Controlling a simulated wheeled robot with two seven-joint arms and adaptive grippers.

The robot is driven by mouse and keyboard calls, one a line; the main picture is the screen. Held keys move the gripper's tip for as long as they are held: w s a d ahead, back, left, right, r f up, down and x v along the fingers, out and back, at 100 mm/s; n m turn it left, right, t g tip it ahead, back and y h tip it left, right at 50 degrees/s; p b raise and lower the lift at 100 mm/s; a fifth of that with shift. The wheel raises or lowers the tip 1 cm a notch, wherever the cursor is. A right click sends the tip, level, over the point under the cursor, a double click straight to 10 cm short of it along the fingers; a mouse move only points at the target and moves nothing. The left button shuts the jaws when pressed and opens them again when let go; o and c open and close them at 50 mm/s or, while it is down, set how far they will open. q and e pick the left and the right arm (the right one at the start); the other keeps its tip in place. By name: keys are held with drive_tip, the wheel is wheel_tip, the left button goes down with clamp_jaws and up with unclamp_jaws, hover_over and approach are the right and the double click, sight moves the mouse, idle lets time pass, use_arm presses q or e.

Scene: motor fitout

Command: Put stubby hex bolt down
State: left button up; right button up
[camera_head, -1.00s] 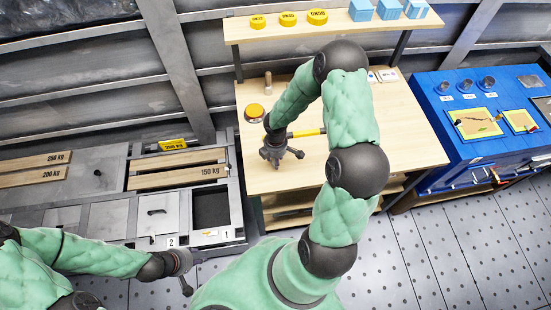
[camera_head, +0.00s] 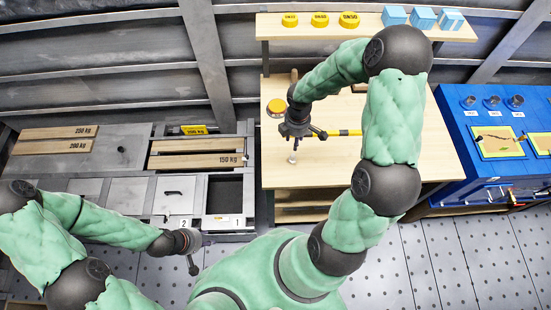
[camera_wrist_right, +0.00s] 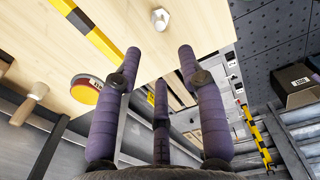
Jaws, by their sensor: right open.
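The stubby hex bolt (camera_head: 293,157) is a small pale metal piece on the light wooden workbench (camera_head: 325,172), near the bench's left side. In the right wrist view the bolt (camera_wrist_right: 160,18) shows at the top, beyond the fingertips and apart from them. My right gripper (camera_head: 302,135) is just above and behind the bolt in the head view. Its purple fingers (camera_wrist_right: 160,65) are spread open with nothing between them. My left gripper (camera_head: 191,256) hangs low near the drawer fronts; its finger opening is unclear.
A yellow-and-black striped bar (camera_head: 347,132) lies on the bench beside the right gripper. A round orange-topped button (camera_head: 276,107) and a wooden peg (camera_head: 294,76) are behind it. Weight drawers (camera_head: 197,160) stand left, a blue cabinet (camera_head: 465,150) right. The bench front is clear.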

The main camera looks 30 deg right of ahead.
drive_tip(key=s+a+f+m+y, duration=0.1)
drive_tip(key=s+a+f+m, duration=0.2)
drive_tip(key=a, duration=0.5)
drive_tip(key=s+a+f+m+y, duration=0.1)
drive_tip(key=s+a+f+m, duration=0.3)
drive_tip(key=a+f+m, duration=0.2)
drive_tip(key=s+a+f+m+y, duration=0.2)
drive_tip(key=s+a+f+m, duration=0.2)
drive_tip(key=a, duration=0.6)
drive_tip(key=shift+f+m, duration=0.65)
drive_tip(key=shift+m, duration=0.15)
drive_tip(key=shift+s+d, duration=0.1)
